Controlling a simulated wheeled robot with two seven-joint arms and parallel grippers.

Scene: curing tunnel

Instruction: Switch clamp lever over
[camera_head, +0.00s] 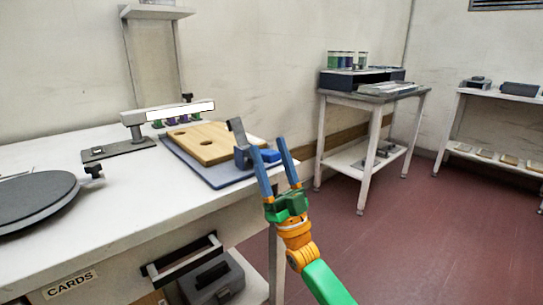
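A clamp (243,158) sits at the near right corner of the blue-grey board (225,180) on the white table. A grey upright part (237,132) of it leans up and left. A short blue bar (269,156) sticks out to the right at its side; I cannot tell which part is the lever. My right gripper (264,145), with blue fingers and a green palm, reaches up from the lower right. Its fingers are spread, and the blue bar shows between them in the picture. Contact cannot be made out. My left gripper is out of view.
A wooden board (200,141) lies on the blue-grey board. A stand with a white arm (181,112) is behind it, and a dark round turntable (35,198) at left. A side table (365,97) stands at the back.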

